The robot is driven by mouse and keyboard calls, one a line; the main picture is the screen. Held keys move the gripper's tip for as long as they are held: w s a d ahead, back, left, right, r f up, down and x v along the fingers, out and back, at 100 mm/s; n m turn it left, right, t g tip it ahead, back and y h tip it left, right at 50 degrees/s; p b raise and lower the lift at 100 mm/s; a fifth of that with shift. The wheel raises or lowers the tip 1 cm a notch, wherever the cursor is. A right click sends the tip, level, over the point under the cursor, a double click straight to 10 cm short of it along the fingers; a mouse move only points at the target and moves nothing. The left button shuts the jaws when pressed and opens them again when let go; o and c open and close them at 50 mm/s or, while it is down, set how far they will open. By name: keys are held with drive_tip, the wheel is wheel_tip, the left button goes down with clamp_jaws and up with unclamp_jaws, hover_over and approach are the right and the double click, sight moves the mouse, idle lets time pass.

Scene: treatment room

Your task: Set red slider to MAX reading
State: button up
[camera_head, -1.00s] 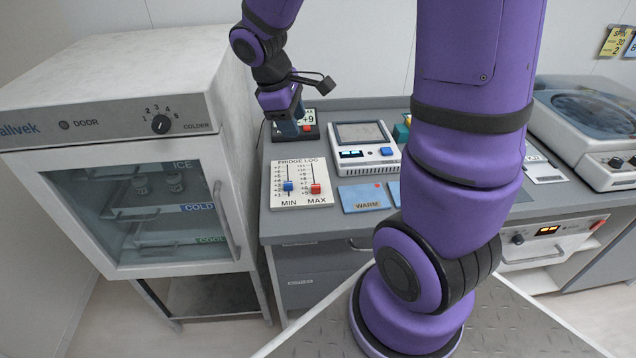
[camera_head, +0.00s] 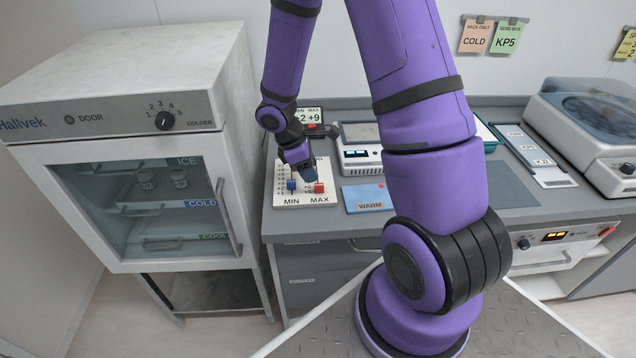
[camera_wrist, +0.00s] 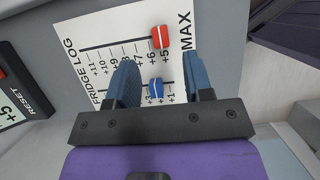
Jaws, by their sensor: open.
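The white FRIDGE LOG board (camera_head: 320,201) lies on the grey counter. Its red slider (camera_head: 318,188) is on the MAX track and its blue slider (camera_head: 292,185) on the MIN track. In the wrist view the red slider (camera_wrist: 160,37) sits near the low-number end of its scale, around +5 or +6. My gripper (camera_head: 308,177) is over the board; in the wrist view my gripper (camera_wrist: 162,72) is open, its blue fingers apart. The blue slider (camera_wrist: 156,87) shows between the fingers, and the red one lies beyond their tips. A display (camera_head: 308,115) behind reads MIN +2, MAX +9.
A white meter (camera_head: 360,158) and a blue WARM card (camera_head: 366,198) lie right of the board. A fridge (camera_head: 135,190) stands to the left, its side close to the counter. In the wrist view a dark device with a RESET label (camera_wrist: 32,92) is at the left.

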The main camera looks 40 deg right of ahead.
sight(319, 185)
drive_tip(key=x, duration=0.6)
